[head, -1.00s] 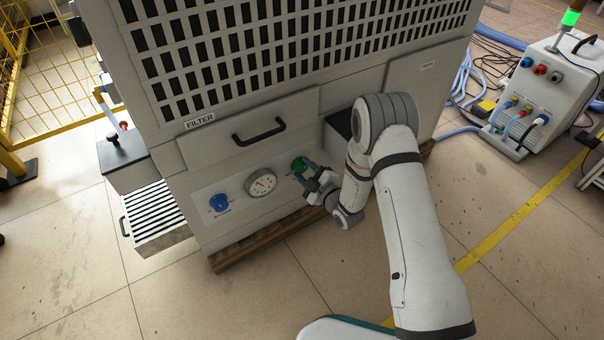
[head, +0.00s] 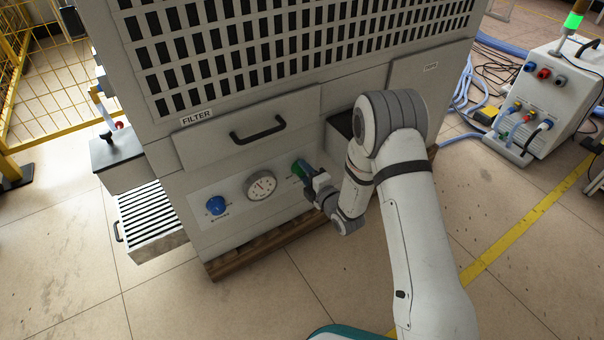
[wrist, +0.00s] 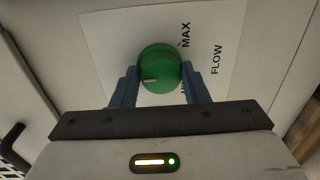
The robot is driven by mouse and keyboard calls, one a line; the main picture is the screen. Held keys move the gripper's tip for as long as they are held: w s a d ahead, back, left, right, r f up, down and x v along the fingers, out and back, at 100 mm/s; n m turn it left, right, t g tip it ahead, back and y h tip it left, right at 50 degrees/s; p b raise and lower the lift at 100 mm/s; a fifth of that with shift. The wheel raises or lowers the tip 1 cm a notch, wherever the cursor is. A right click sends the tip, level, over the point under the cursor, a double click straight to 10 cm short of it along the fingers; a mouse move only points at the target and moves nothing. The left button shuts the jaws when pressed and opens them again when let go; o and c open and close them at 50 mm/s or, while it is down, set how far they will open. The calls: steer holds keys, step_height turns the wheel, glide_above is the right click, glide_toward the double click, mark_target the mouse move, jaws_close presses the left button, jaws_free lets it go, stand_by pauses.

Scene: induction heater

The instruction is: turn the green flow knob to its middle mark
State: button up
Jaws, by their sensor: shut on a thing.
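The green flow knob (wrist: 160,68) sits on the machine's front panel, on a white label plate (wrist: 104,40) with the words MAX and FLOW to its right in the wrist view. A pale pointer line shows on the lower left of its face. My gripper (wrist: 160,82) is shut on the knob, one blue finger on each side. In the head view the knob (head: 299,168) is partly hidden by my gripper (head: 303,172). Part of the lettering beside the knob is covered by the right finger. The middle mark cannot be made out.
A round gauge (head: 261,185) and a blue knob (head: 216,205) are left of the green knob. The filter drawer (head: 215,137) with a black handle (head: 258,131) is above. A wooden base (head: 262,252) runs below. Floor in front is clear.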

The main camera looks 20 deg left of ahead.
steer(key=shift+f, duration=0.15)
stand_by(0.3)
steer(key=o, duration=1)
steer(key=shift+c, duration=0.2)
steer(key=p+v, duration=0.2)
steer(key=v, duration=0.6)
steer(key=shift+p, duration=0.3)
